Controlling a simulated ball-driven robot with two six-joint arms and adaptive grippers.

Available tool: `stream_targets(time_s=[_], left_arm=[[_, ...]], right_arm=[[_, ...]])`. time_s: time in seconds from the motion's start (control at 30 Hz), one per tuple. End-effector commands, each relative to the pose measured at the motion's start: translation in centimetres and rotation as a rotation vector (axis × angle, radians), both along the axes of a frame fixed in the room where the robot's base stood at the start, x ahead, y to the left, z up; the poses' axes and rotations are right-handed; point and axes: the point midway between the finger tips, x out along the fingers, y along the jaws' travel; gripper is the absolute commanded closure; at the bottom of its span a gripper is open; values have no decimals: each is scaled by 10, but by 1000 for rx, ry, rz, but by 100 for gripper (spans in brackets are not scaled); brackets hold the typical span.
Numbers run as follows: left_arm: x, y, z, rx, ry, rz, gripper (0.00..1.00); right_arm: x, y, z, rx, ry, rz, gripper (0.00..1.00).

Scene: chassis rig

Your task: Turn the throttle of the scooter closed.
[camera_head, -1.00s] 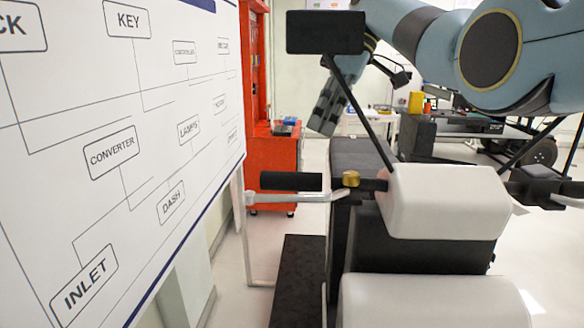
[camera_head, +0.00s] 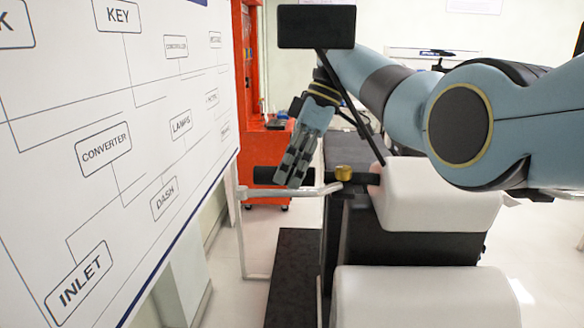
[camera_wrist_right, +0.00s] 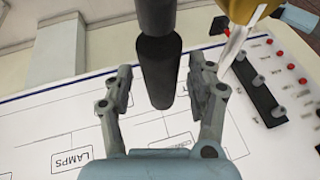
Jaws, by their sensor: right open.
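The throttle is a black cylindrical grip (camera_head: 266,175) at the left end of the scooter's handlebar in the head view. A silver brake lever (camera_head: 300,191) runs just below it, and a brass-coloured cap (camera_head: 343,172) sits to its right. My right gripper (camera_head: 290,178) reaches down over the right part of the grip and hides it there. In the right wrist view the grip (camera_wrist_right: 158,65) lies between the two spread fingers (camera_wrist_right: 160,80), with gaps on both sides. The right gripper is open. My left gripper is not in view.
A black mirror (camera_head: 316,27) on a thin stalk rises close to my right arm. A white wiring board (camera_head: 150,120) stands at the left. The scooter's white body panel (camera_head: 435,215) is right of the bar. A red cabinet (camera_head: 262,150) stands behind.

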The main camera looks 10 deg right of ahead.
Motion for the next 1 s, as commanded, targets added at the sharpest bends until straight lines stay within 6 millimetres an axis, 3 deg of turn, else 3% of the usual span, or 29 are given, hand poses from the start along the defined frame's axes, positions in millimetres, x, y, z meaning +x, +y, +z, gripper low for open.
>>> stream_targets(time_s=[0.07, 0.47, 0.67, 1.0], left_arm=[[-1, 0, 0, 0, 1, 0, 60], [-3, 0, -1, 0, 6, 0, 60], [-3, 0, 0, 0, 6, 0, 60], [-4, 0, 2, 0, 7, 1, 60]], right_arm=[[0, 0, 0, 0, 0, 0, 46], [0, 0, 1, 0, 0, 0, 98], [0, 1, 0, -4, -30, 1, 99], [-4, 2, 0, -50, -271, 0, 99]])
